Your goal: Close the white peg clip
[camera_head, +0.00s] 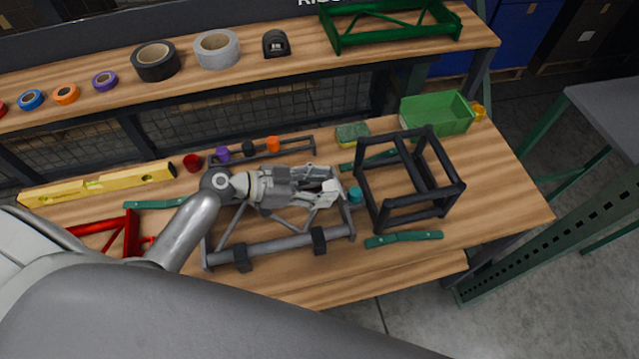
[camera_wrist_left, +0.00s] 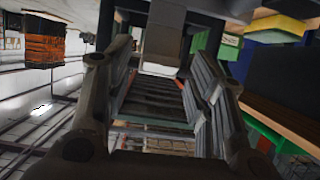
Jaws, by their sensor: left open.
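My left gripper (camera_head: 322,185) reaches in from the left over the grey frame (camera_head: 280,245) on the bench, with its fingers open and pointing right. A small white piece (camera_head: 331,186), which looks like the white peg clip, shows at the fingertips near the frame's right end. I cannot tell whether the fingers touch it or whether it stands open. In the left wrist view, the open fingers spread around a pale grey block (camera_wrist_left: 162,45), possibly the same clip. The gripper hides much of the frame's middle. My right gripper is not in view.
A black cube frame (camera_head: 410,215) stands close to the right of the gripper, with a teal cap (camera_head: 355,194) between them. A rack with coloured caps (camera_head: 273,144) lies behind. A green bin (camera_head: 437,114) and a yellow level (camera_head: 97,186) are further off.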

